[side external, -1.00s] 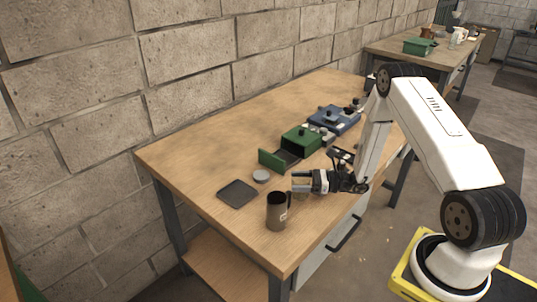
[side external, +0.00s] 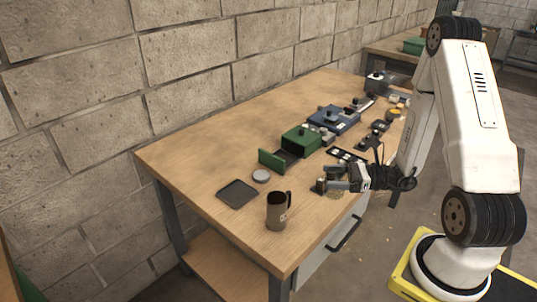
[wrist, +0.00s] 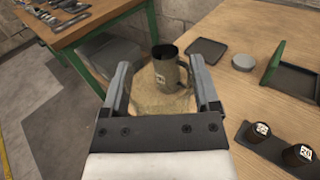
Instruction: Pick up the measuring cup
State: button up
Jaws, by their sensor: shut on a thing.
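A clear, faintly yellowish measuring cup (wrist: 140,104) sits between my gripper's fingers in the wrist view. It also shows as a faint see-through shape under the gripper in the side view (side external: 337,194). My gripper (side external: 326,184) is shut on it near the table's front edge; its two fingers flank the cup in the wrist view (wrist: 160,66). The cup is hard to make out against the wood, and I cannot tell how far it is above the table.
A brown-grey mug (side external: 276,212) stands upright near the front corner, beyond the cup in the wrist view (wrist: 164,74). A black tray (side external: 237,193), grey disc (side external: 261,176), green box (side external: 301,141) and blue box (side external: 334,119) lie behind. The left tabletop is clear.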

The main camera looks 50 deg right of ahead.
jog(key=shift+s+a+r, duration=0.1)
jog(key=shift+s+r, duration=0.1)
jog(key=shift+s, duration=0.2)
jog(key=shift+s+a+r, duration=0.1)
jog(key=shift+s+r, duration=0.05)
jog(key=shift+s, duration=0.25)
jog(key=shift+w+a+f, duration=0.1)
jog(key=shift+w+a, duration=0.05)
jog(key=shift+w, duration=0.6)
jog(key=w+d+x, duration=0.2)
jog(key=x, duration=1.4)
jog(key=shift+d+r, duration=0.25)
jog(key=shift+r, duration=0.2)
